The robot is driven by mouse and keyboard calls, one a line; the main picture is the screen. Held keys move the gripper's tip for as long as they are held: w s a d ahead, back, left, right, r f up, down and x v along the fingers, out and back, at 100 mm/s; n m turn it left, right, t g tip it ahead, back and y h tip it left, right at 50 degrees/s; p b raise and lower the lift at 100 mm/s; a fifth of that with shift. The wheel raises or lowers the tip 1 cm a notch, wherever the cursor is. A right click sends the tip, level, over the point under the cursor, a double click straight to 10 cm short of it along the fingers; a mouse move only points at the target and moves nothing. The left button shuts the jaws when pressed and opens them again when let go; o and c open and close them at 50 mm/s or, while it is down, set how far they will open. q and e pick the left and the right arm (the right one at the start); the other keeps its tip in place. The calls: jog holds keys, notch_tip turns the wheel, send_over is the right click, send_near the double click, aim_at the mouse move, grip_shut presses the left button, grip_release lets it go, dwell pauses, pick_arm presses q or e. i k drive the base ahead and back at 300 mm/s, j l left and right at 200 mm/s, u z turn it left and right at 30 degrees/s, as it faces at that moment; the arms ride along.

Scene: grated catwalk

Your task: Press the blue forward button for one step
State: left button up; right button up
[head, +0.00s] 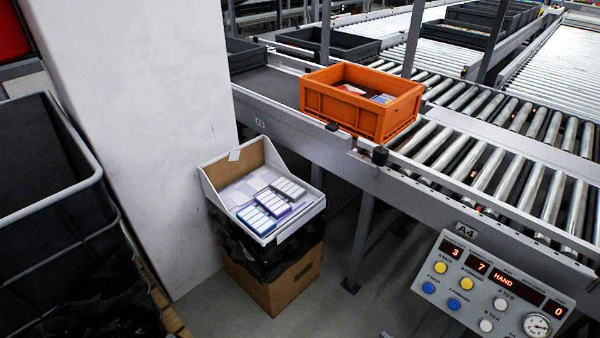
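A grey control panel (462,318) marked A4 stands at the lower right of the head view. It has two blue buttons at its lower left. The blue forward button (453,304) is the right one of the pair, with small lettering that seems to read A FORWARD. The other blue button (429,288) is to its upper left. Red displays (505,282) above read 3, 7, HAND and 0. Neither of my grippers is in view, and nothing touches the panel.
An orange crate (345,108) sits on the roller conveyor (500,170). A cardboard box (285,285) and a white pillar (140,120) stand left. Space before the panel looks clear.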

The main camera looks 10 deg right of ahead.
aim_at(452, 304)
jog(key=z, duration=1.65)
